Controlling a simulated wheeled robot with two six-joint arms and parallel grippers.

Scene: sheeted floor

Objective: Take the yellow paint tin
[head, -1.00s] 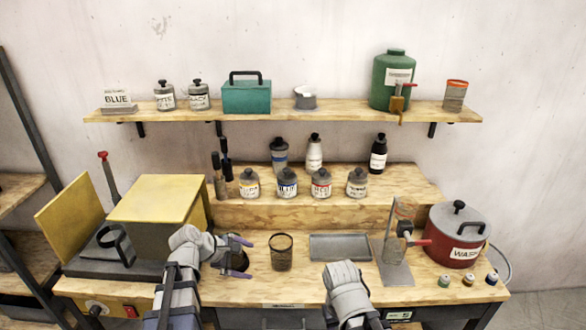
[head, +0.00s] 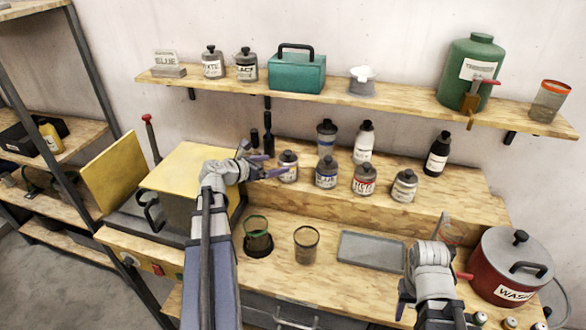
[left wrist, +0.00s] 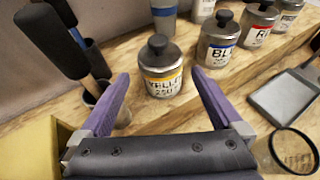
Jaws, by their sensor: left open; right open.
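The yellow paint tin (head: 289,172) stands upright at the left end of the row of tins on the raised wooden step. In the left wrist view the tin (left wrist: 163,83) has a grey body, a dark knobbed lid and a yellow-banded label. My left gripper (head: 266,165) is open and close to the tin. In the left wrist view its two purple fingers point at the tin, which shows between and beyond the fingertips, with nothing held. My right gripper (head: 430,302) is open and empty low at the right, over the bench front.
Blue (head: 326,174), red (head: 364,180) and another tin (head: 404,186) stand right of the yellow one. Dark-handled brushes (left wrist: 62,45) stand in a holder just left of it. A grey tray (head: 371,250) and mesh cups (head: 306,244) sit on the lower bench.

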